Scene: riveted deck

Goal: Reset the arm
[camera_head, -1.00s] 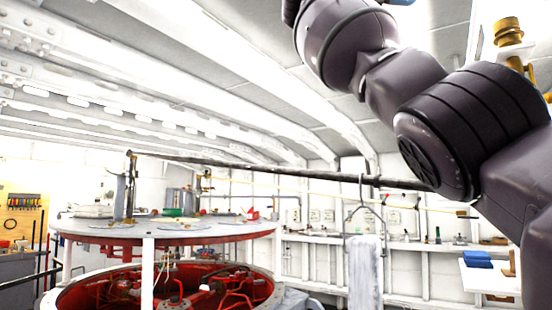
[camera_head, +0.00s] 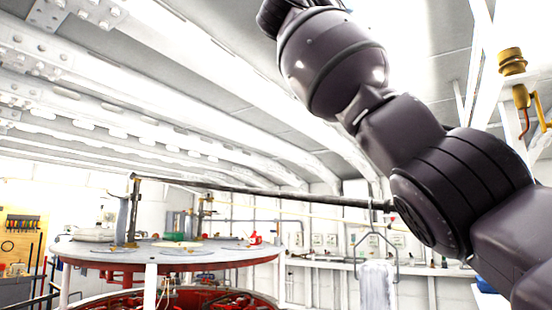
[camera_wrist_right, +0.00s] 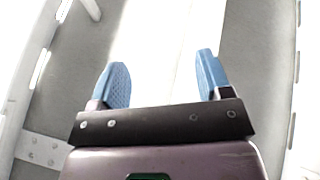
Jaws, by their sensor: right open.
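My right arm (camera_head: 430,185) rises from the lower right of the head view and reaches up past the top edge, so its gripper is out of that view. My right gripper (camera_wrist_right: 161,82) shows in the right wrist view with its two blue fingers apart. Nothing is between the fingers. Behind them is the pale ceiling with a bright white beam. My left arm and left gripper show in neither view.
A long dark pole (camera_head: 270,191) runs across the room, partly behind my arm. A towel (camera_head: 376,285) hangs on a hanger below it. A round table (camera_head: 210,256) with a red underside stands at lower left. White ribs (camera_head: 230,75) cross the ceiling.

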